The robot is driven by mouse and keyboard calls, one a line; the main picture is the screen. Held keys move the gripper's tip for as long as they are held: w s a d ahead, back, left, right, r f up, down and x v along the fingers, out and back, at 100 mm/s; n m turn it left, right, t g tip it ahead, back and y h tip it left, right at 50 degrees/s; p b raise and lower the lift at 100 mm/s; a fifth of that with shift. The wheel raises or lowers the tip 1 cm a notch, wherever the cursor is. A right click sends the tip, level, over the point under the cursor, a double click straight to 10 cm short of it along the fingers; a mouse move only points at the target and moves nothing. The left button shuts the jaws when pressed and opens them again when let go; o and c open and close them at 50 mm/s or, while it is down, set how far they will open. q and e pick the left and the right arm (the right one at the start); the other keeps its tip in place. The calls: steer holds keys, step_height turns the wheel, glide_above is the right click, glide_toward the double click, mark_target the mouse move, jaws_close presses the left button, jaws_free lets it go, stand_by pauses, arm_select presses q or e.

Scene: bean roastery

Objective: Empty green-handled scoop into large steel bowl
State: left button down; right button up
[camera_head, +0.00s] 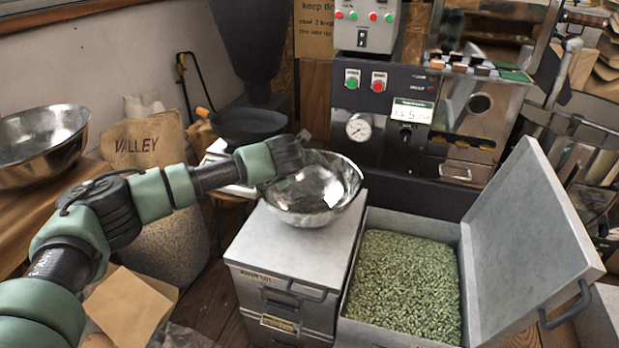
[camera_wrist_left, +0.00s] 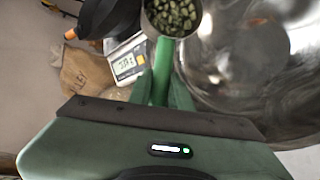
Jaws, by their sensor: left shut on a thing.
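My left gripper (camera_head: 298,150) reaches in from the left, at the back left rim of a steel bowl (camera_head: 312,190) standing on a closed metal bin. In the left wrist view the gripper (camera_wrist_left: 165,92) is shut on the green handle (camera_wrist_left: 163,65) of a scoop (camera_wrist_left: 172,14). The scoop's round cup holds green beans and is cut off by the top edge. The bowl (camera_wrist_left: 235,60) lies right of the scoop there, and its visible inside looks empty. In the head view the scoop cannot be made out. My right gripper is not in view.
Another steel bowl (camera_head: 38,150) sits on a wooden surface at far left. An open bin of green beans (camera_head: 402,285) stands right of the closed bin (camera_head: 285,262), its lid (camera_head: 530,230) raised. A scale (camera_wrist_left: 128,62) shows behind the gripper. The roaster (camera_head: 385,115) stands behind.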

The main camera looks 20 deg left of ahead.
arm_select(q)
steer(key=shift+d+r+t+y, duration=0.2)
steer(key=shift+t+y, duration=0.2)
steer(key=shift+y, duration=0.2)
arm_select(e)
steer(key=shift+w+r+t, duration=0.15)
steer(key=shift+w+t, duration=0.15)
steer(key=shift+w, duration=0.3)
arm_select(q)
steer(key=shift+s+d+r+m+t+y, duration=0.2)
steer(key=shift+m+t+y, duration=0.2)
steer(key=shift+t+y, duration=0.15)
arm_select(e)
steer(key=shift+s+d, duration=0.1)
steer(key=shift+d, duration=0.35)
